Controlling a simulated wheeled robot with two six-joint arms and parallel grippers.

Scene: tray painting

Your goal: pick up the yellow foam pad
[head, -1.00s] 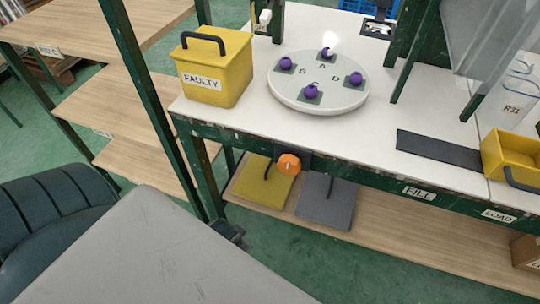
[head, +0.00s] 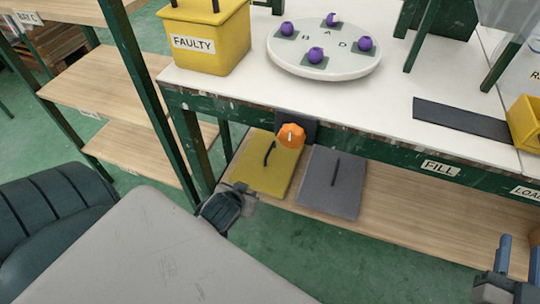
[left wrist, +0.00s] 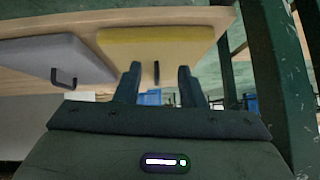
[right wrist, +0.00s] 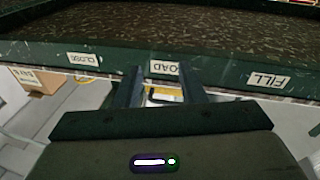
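The yellow foam pad (head: 268,165) lies flat on the wooden lower shelf under the bench, with a dark handle on top. It also shows in the left wrist view (left wrist: 185,45), with its handle (left wrist: 156,73) in line with the space between my fingers. My left gripper (head: 246,190) is at the shelf's front left, close to the pad's near edge. In the left wrist view its fingers (left wrist: 160,75) are apart with nothing held. My right gripper (head: 518,248) is at the lower right, far from the pad; its fingers (right wrist: 160,85) are apart and empty.
A grey pad (head: 333,182) with a handle lies right of the yellow one. A green bench leg (head: 192,145) stands left of the pad. A yellow FAULTY bin (head: 215,50) stands on the bench.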

